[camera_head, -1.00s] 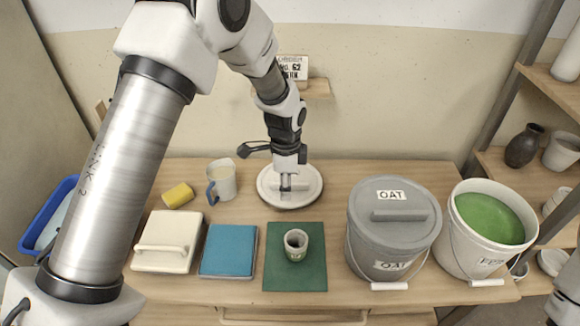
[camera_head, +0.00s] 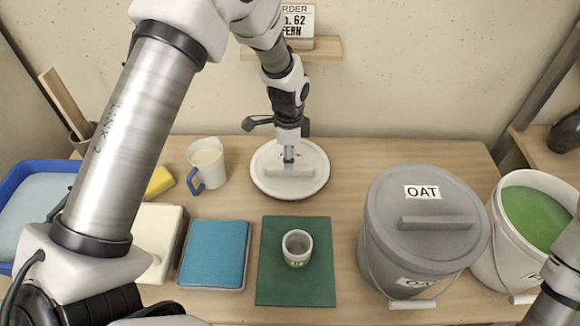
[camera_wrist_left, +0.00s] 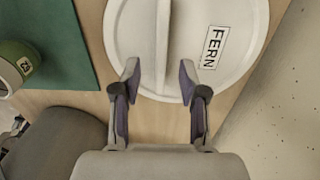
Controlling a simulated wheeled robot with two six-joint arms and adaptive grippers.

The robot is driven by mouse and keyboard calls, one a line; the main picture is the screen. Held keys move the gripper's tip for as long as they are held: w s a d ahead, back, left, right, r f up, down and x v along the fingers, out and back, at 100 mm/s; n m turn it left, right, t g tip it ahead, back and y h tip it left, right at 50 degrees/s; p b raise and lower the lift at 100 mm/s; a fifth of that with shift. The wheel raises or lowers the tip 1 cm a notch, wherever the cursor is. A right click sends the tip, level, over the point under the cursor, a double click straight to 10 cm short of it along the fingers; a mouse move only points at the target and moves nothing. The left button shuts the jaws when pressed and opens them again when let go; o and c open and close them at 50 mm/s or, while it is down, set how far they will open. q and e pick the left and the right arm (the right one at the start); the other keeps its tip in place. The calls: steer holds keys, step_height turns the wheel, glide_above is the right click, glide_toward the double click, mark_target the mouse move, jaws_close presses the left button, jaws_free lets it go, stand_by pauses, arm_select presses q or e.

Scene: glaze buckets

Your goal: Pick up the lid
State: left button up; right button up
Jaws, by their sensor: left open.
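A round white lid (camera_head: 262,180) with a bar handle (camera_head: 290,171) lies flat at the back of the table. In the left wrist view the lid (camera_wrist_left: 225,75) carries a FERN label, and its handle (camera_wrist_left: 162,40) runs up the picture. My left gripper (camera_head: 288,158) is right over the lid, pointing down. It is open, and its fingertips (camera_wrist_left: 160,78) are on either side of the handle, with a visible gap to each side. I cannot tell its exact height over the lid. My right gripper is out of view.
A grey OAT bucket (camera_head: 385,245) with its own grey lid (camera_head: 380,205) and an open bucket of green glaze (camera_head: 490,265) stand at right. A cup (camera_head: 297,248) stands on a green mat (camera_head: 280,290). A mug (camera_head: 207,165) and a blue pad (camera_head: 215,252) are at left.

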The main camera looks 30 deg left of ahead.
mark_target(311, 173)
arm_select(q)
step_height(311, 173, down, 4)
steer(key=shift+w+f, duration=0.1)
steer(key=shift+f, duration=0.2)
stand_by(0.6)
steer(key=shift+c, duration=0.4)
jaws_close()
